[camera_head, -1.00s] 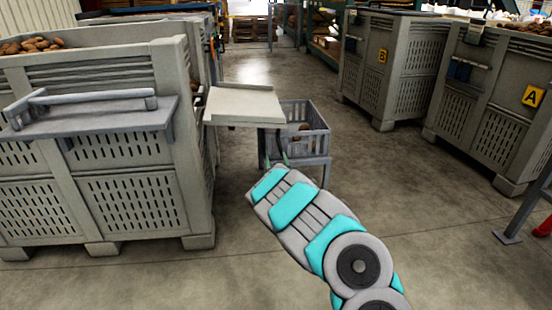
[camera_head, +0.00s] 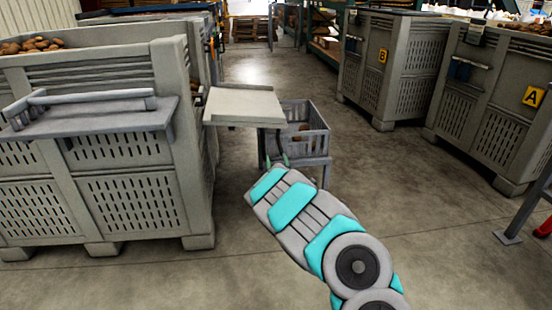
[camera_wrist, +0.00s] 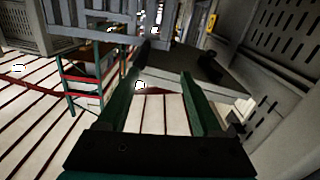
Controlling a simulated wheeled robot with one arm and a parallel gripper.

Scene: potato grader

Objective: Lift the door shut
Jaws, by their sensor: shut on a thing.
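The door (camera_head: 243,105) is a pale grey panel. It stands out level from the right side of the large left bin, folded down and open. My gripper (camera_head: 278,161) is below the door's outer right edge, at a thin dark handle (camera_head: 281,142). In the wrist view, my gripper's two green fingers (camera_wrist: 165,75) reach toward the door's edge, with the grey door (camera_wrist: 195,64) ahead and to the right. The fingers are shut on the door's handle; the exact contact is dark and hard to see.
The left bin (camera_head: 130,196) has a grey shelf with a bar (camera_head: 95,122) on its near side. A slatted crate (camera_head: 316,143) on a stand is just behind my gripper. Bins B (camera_head: 378,90) and A (camera_head: 484,110) stand at right. The floor between is clear.

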